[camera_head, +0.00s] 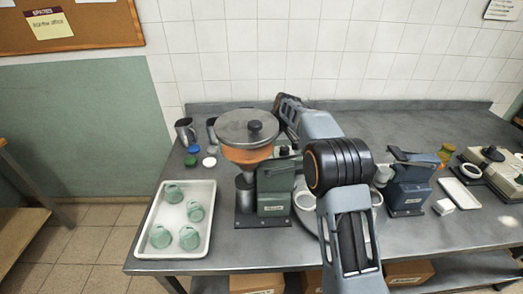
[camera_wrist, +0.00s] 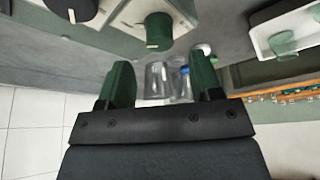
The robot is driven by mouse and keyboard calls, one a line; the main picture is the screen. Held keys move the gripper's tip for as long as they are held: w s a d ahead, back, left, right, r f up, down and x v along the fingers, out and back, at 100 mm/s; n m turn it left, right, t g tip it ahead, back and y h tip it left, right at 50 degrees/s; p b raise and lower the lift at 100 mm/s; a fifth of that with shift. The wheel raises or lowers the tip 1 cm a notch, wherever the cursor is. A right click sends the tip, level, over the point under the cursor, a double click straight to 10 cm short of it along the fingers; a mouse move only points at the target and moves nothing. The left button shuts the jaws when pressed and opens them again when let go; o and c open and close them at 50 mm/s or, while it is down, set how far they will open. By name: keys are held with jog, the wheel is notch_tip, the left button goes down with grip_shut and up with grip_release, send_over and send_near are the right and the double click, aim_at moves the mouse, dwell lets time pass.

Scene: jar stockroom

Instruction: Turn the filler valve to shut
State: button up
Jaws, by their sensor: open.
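The filler (camera_head: 275,192) stands on the bench in the head view, with a green body and a lidded orange hopper (camera_head: 248,135) above a metal cup. In the wrist view a pale panel (camera_wrist: 110,20) carries a green knob (camera_wrist: 158,28) and a black knob (camera_wrist: 72,10). I cannot tell for sure which knob is the filler valve. My gripper (camera_wrist: 163,66) is open and empty, its two green fingers apart, with the green knob beyond and between the tips, not touching. In the head view my arm hides the fingers.
A white tray (camera_head: 150,243) of several green jars lies left of the filler. Metal jugs (camera_head: 186,132) and loose lids (camera_head: 209,162) are behind it. A blue-grey device (camera_head: 409,190) stands to the right. The tiled wall closes the back of the bench.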

jog(key=shift+p+x, duration=0.3)
jog(key=shift+x, duration=2.6)
jog(key=c, duration=0.9)
